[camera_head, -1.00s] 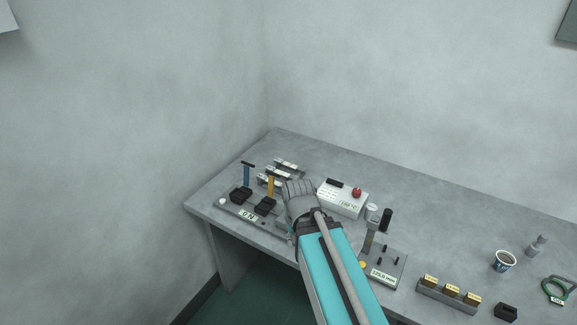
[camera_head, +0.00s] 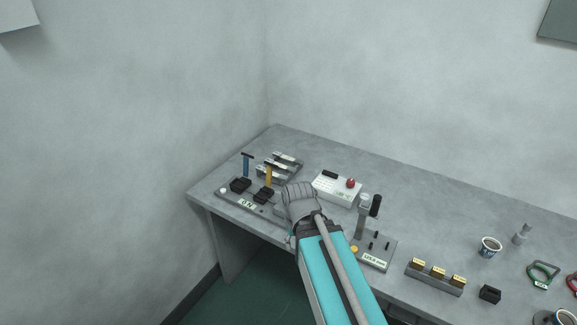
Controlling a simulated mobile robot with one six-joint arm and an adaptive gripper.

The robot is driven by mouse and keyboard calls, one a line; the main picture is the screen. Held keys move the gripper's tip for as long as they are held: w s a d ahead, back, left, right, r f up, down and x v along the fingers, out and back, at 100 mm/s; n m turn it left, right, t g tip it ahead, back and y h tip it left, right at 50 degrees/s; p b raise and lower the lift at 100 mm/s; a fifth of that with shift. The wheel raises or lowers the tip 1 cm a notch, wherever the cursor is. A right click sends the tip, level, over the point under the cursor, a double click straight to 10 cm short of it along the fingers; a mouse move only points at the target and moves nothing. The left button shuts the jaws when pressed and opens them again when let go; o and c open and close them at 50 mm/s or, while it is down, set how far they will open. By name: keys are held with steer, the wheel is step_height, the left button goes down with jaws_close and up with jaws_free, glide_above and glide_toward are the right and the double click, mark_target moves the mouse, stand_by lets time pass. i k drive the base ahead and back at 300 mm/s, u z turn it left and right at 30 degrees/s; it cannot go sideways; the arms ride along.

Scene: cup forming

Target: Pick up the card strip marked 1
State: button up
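A dark rack (camera_head: 296,172) near the back left of the bench holds several pale strips (camera_head: 281,158). They may be card strips, but any number on them is too small to read, so I cannot tell which is marked 1. My arm reaches up from the bottom of the picture over the front edge of the bench. My gripper (camera_head: 299,197) is at the arm's far end, in front and to the right of the rack. Its fingertips are hidden, and so is whether it holds anything.
A base with a blue and a yellow T-handle (camera_head: 269,175) stands left of my gripper. A white box with a red button (camera_head: 339,189) stands behind right. A gauge stand (camera_head: 372,257), brass-topped blocks (camera_head: 438,275) and a cup (camera_head: 489,247) are further right. Bare bench lies behind them.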

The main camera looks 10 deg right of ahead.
mark_target(299, 161)
steer(key=k, duration=1.05)
steer(key=u, duration=0.4)
steer(key=i, duration=1.2)
steer(key=z, duration=0.5)
steer(key=i, duration=1.1)
steer(key=z, duration=0.35)
